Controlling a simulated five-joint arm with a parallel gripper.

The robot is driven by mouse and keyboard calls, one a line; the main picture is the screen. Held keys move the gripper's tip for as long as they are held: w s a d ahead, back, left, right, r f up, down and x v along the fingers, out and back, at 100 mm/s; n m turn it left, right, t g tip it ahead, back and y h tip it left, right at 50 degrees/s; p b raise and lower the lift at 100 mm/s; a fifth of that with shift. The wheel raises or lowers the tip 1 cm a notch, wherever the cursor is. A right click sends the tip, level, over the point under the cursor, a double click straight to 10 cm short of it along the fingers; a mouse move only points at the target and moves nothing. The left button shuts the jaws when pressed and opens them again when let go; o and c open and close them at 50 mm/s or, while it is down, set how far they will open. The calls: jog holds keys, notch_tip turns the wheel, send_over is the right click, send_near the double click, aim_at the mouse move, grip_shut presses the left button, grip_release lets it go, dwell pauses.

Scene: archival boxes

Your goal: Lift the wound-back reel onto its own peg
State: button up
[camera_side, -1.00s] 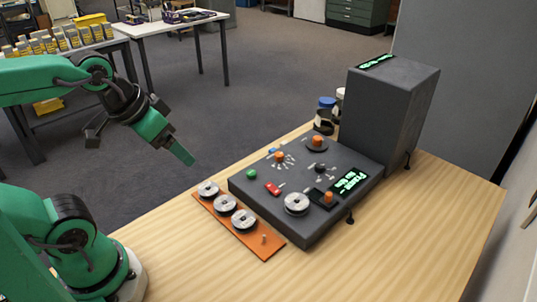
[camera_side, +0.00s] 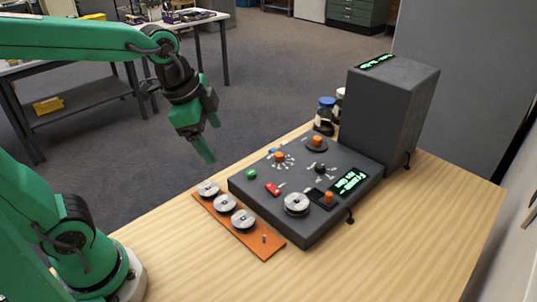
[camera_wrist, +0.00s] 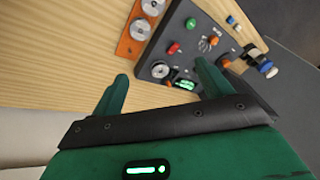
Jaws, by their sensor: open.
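A silver reel (camera_side: 297,204) lies on the near edge of the dark grey machine; it also shows in the wrist view (camera_wrist: 160,69). An orange board (camera_side: 256,248) lies on the table in front of the machine. It holds three similar silver reels in a row, and a bare peg (camera_side: 264,238) stands at its near right end. My gripper (camera_side: 210,142) is in the air above and left of the machine, apart from every reel. Its two green fingers are spread and empty in the wrist view (camera_wrist: 161,72).
The machine top (camera_side: 258,195) carries a green button (camera_side: 252,174), a red switch (camera_side: 272,188), orange knobs and a lit display (camera_side: 349,181). A tall grey box (camera_side: 390,110) and small jars (camera_side: 325,115) stand behind. The wooden table is clear at the front right.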

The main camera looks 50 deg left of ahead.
jog(key=w+d+f+m+g, duration=0.2)
jog(key=w+d+f+m, duration=0.3)
jog(key=w+m, duration=0.5)
jog(key=m+g, duration=0.2)
jog(key=m, duration=0.9)
send_over(297, 199)
notch_tip(297, 199, down, 7)
jog(key=shift+d+r, duration=0.1)
jog(key=shift+d, duration=0.05)
jog(key=shift+f, duration=1.35)
jog(key=shift+f, duration=0.1)
jog(key=shift+f, duration=2.5)
jog(key=c, duration=1.1)
